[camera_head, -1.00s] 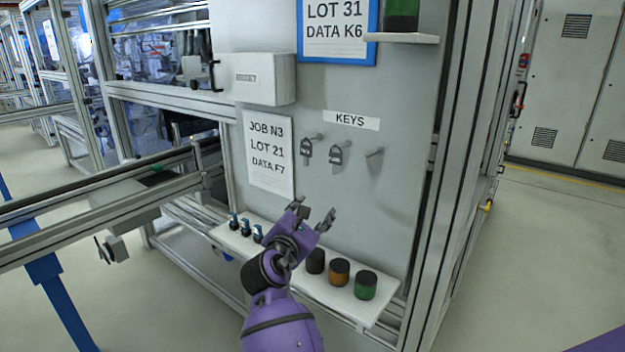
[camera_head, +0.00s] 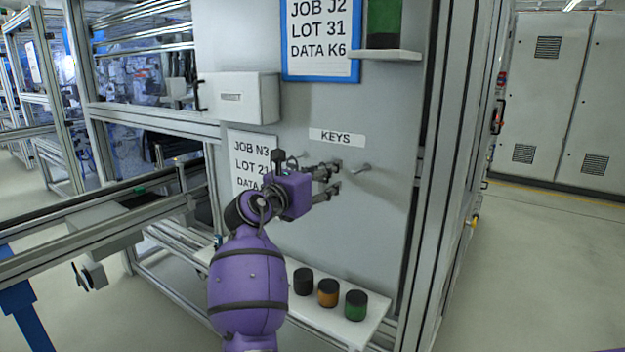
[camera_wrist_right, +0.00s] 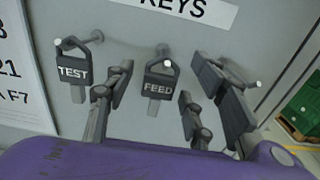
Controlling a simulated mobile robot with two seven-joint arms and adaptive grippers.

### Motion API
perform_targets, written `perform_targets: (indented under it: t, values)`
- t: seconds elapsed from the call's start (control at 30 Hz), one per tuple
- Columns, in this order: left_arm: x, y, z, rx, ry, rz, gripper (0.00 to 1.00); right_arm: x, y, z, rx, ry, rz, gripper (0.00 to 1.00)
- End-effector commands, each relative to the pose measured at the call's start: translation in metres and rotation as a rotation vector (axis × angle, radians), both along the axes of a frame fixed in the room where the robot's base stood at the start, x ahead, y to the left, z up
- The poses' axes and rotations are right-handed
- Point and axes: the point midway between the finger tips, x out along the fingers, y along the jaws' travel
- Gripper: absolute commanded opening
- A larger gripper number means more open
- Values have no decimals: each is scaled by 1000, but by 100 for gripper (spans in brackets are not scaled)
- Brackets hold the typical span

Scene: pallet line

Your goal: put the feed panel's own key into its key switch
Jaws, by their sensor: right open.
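In the right wrist view the key marked FEED (camera_wrist_right: 159,84) hangs on a wall peg. The key marked TEST (camera_wrist_right: 74,72) hangs on the peg to its left. My right gripper (camera_wrist_right: 165,78) is open, its fingers on either side of the FEED key in the picture; I cannot tell whether they touch it. In the head view my right gripper (camera_head: 333,177) is in front of the wall below the KEYS sign (camera_head: 336,137) and largely hides the keys. I cannot make out a key switch. My left gripper is out of view.
A third, empty peg (camera_head: 361,168) sticks out right of the gripper. Below is a shelf (camera_head: 345,325) with black, orange and green cylinders (camera_head: 328,293). A white box (camera_head: 243,97) with an unreadable label is at upper left. The floor at right is clear.

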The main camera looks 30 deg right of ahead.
Motion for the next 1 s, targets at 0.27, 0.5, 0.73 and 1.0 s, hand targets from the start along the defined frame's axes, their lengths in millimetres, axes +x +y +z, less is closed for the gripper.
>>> perform_targets:
  t: [0.27, 0.5, 0.73, 1.0]
  values:
    - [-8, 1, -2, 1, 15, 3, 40, 3, -6, 0, 1, -1, 1, 50]
    - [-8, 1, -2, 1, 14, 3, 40, 3, -6, 0, 0, -1, 1, 32]
    - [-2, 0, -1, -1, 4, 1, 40, 3, -6, 0, 0, -1, 1, 2]
    - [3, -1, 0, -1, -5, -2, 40, 3, -6, 0, 0, -1, 1, 4]
